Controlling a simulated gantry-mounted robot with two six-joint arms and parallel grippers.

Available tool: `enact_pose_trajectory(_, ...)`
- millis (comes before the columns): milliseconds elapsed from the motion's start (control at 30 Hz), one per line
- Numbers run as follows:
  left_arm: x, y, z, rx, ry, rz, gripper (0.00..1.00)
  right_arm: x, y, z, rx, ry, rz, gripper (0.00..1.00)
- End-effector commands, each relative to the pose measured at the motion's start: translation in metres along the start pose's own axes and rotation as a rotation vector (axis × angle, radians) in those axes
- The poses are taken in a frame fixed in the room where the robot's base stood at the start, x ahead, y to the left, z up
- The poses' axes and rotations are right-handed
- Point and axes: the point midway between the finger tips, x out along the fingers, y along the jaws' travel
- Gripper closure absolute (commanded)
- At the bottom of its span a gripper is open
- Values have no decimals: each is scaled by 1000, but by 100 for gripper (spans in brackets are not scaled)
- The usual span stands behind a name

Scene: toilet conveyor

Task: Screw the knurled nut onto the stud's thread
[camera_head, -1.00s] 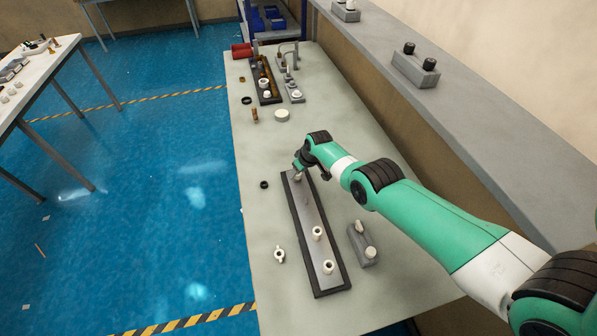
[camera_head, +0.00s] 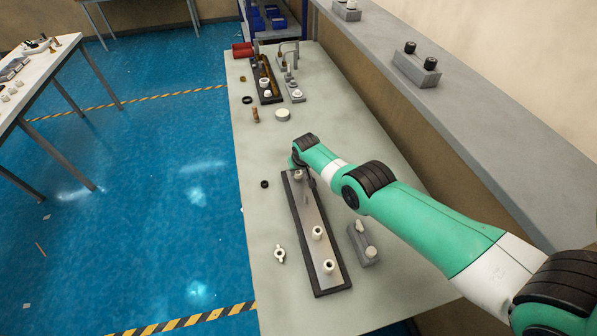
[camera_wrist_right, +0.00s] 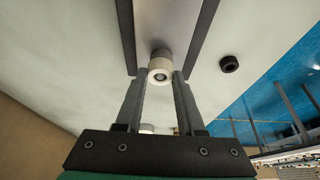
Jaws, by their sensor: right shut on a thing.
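A long dark-edged tray (camera_head: 322,262) lies lengthwise on the table. At its far end stands a grey stud (camera_wrist_right: 161,54), seen in the right wrist view with a pale knurled nut (camera_wrist_right: 160,75) at its end. My right gripper (camera_wrist_right: 161,77) is shut on this nut, one fingertip on each side. In the head view the nut (camera_head: 298,175) is small beside my right gripper (camera_head: 304,176), which is partly hidden by my wrist. How far the nut sits on the thread cannot be told. My left gripper is not in view.
A grey block (camera_head: 363,244) with pale pieces stands right. Another fixture (camera_head: 266,92) is farther back.

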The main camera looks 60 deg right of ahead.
Motion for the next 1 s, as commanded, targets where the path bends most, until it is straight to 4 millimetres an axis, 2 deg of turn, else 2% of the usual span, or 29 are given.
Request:
enact_pose_trajectory(200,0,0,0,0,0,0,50,0,0,0,9,0,3,100)
enact_pose_trajectory(233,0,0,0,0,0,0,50,0,1,0,9,0,3,57)
enact_pose_trajectory(267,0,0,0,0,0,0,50,0,1,0,9,0,3,52)
enact_pose_trajectory(567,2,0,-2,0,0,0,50,-2,0,-1,8,0,2,52)
enact_pose_trajectory(833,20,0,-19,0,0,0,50,-26,0,-11,8,0,2,52)
enact_pose_trajectory(1000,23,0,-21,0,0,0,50,-29,0,-12,8,-1,2,52)
